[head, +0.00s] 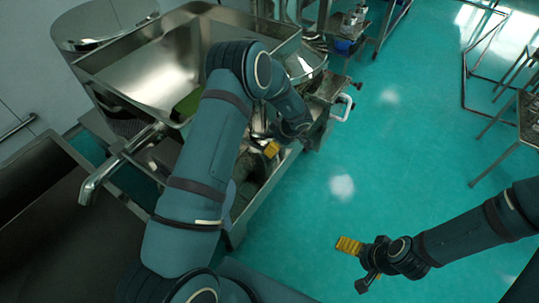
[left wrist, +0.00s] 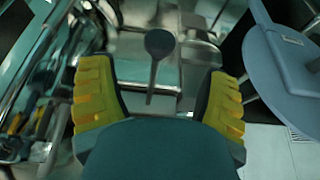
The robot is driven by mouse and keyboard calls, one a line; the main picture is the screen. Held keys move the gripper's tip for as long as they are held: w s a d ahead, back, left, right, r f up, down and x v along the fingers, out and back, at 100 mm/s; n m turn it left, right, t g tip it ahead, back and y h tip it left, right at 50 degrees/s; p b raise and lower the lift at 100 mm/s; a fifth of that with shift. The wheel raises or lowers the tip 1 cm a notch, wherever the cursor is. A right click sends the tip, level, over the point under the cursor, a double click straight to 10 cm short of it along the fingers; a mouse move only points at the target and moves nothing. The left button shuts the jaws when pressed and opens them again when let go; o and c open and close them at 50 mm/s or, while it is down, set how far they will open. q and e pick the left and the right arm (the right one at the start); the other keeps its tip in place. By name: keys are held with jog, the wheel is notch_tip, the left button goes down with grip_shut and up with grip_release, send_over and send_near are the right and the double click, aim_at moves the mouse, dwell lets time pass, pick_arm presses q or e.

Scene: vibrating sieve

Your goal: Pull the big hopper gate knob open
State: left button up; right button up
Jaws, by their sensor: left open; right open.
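The big steel hopper (head: 118,85) stands at the upper left of the head view, on a metal frame. In the left wrist view a dark round knob on a thin stem (left wrist: 160,43) stands ahead of my left gripper (left wrist: 160,100), in line with the gap between its yellow fingertips. That gripper is open, and the knob appears apart from both fingers. In the head view my left gripper (head: 272,148) is low beside the machine; my arm hides part of the hopper, and I cannot make out the knob there. My right gripper (head: 350,247) is open and empty over the floor.
A steel pipe spout (head: 100,180) juts out at the left, above a dark bin (head: 60,225). A white handle (head: 342,106) sticks out at the machine's right side. Metal racks stand at the far right. The teal floor (head: 390,150) between is clear.

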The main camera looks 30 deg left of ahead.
pick_arm(q)
jog(key=b+x, duration=0.1)
jog(key=x, duration=0.7)
jog(key=shift+b, duration=0.3)
jog(key=shift+r, duration=0.1)
